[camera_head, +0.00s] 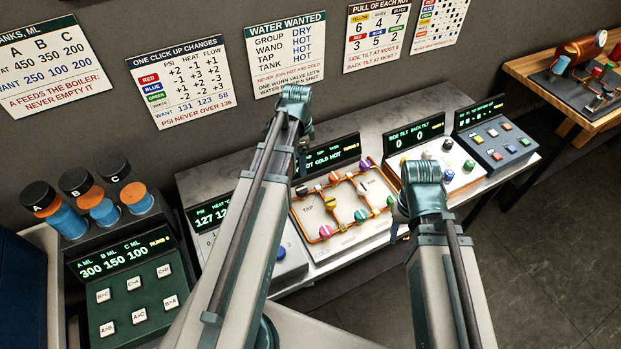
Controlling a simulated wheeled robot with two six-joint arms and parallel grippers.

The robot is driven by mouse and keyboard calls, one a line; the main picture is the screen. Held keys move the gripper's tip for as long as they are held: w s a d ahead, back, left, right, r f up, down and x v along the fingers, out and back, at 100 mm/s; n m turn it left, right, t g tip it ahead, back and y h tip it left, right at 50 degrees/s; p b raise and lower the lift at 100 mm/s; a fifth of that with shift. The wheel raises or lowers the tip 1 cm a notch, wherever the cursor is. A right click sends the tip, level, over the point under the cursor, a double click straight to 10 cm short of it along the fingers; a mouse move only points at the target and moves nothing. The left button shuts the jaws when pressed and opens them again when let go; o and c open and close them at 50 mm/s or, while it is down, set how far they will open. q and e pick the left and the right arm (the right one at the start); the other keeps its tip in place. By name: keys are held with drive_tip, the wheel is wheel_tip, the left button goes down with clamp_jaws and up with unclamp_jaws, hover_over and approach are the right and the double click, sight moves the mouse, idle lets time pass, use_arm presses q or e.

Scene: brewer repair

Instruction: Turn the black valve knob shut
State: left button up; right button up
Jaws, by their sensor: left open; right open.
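The valve panel (345,236) is a pale board with orange pipes in the middle of the long bench, with several coloured knobs. The black valve knob (301,190) is at its upper left corner, close beside my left arm. A yellow knob (330,202) and a white knob (363,186) sit on the inner pipe. My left arm rises across the panel's left side, and its gripper is hidden behind the arm. My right arm covers the area right of the panel, and its gripper is hidden too. I cannot see either gripper touching a knob.
The display behind the panel (342,152) is partly hidden by my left arm. A tilt panel (462,178) and a dark button panel (497,147) stand to the right. A tank unit (130,285) stands at the left. A wooden table (535,68) is at the far right.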

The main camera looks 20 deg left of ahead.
sight(301, 189)
use_arm(q)
drive_tip(key=shift+f, duration=0.2)
wheel_tip(301, 189, down, 14)
drive_tip(key=b, duration=1.4)
drive_tip(key=shift+r, duration=0.2)
clamp_jaws()
